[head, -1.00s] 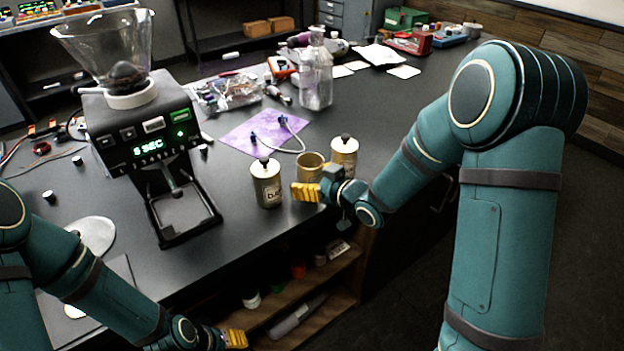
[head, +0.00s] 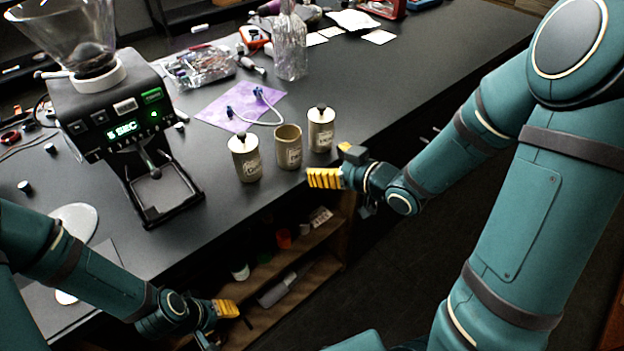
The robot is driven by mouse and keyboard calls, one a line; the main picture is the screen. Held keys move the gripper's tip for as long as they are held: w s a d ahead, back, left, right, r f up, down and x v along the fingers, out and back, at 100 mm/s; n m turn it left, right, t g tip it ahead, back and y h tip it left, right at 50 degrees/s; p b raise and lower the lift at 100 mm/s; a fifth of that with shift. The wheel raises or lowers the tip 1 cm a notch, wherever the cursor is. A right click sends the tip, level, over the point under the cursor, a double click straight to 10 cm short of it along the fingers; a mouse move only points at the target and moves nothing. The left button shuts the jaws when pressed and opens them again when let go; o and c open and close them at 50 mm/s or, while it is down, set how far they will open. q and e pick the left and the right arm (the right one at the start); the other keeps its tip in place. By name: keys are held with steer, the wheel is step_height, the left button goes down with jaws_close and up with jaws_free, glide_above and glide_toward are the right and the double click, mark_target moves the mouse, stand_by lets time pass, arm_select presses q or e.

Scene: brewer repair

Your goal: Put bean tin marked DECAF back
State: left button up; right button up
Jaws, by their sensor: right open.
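Three tins with pale labels stand upright in a row near the counter's front edge. The label lettering is too small to read, so I cannot tell which is DECAF. My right gripper (head: 324,178) is open and empty, with yellow fingers, just in front of the middle and right tins at the edge. My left gripper (head: 226,309) is low in front of the counter by the shelves; its jaw opening is unclear.
A grinder (head: 115,125) with a clear hopper stands left of the tins. Behind them are a purple mat (head: 215,108) with a cable and a clear bottle (head: 291,48). Open shelves (head: 290,262) with small items lie below the counter. The counter right of the tins is clear.

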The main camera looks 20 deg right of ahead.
steer(key=s+a+f+m+g+h, duration=0.2)
steer(key=a+f+m+g, duration=0.15)
steer(key=f, duration=1.05)
steer(key=s+a+f+m+g, duration=0.3)
steer(key=s+a+f+g, duration=0.5)
steer(key=s+f, duration=0.3)
steer(key=shift+s+a+f+h, duration=0.25)
steer(key=shift+s+a+h, duration=0.1)
steer(key=shift+s, duration=0.25)
